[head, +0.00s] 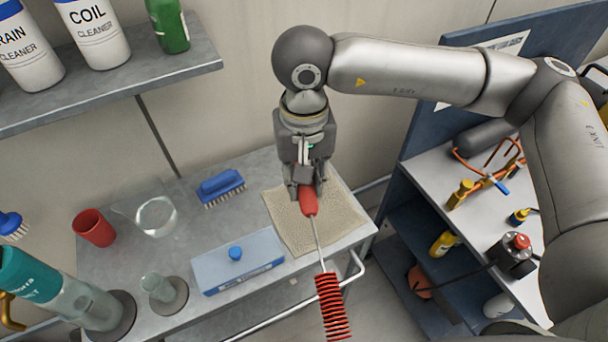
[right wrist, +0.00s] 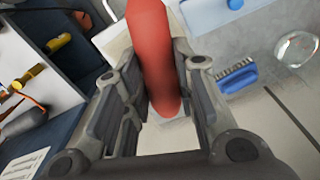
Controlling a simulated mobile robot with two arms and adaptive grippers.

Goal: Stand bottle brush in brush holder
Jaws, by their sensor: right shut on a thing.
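The bottle brush (head: 333,305) has a red handle, a thin metal stem and red bristles. My right gripper (head: 306,190) is shut on its red handle, over the tan cloth, with the bristles pointing toward the front edge of the bench. The red handle (right wrist: 153,55) also shows between the fingers in the right wrist view. A small clear cup on a round grey base (head: 160,290), at the bench's front left, looks like the brush holder; it appears empty. The brush is well to the right of it. My left gripper is not in view.
A shelf (head: 170,65) with cleaner bottles overhangs the back left.

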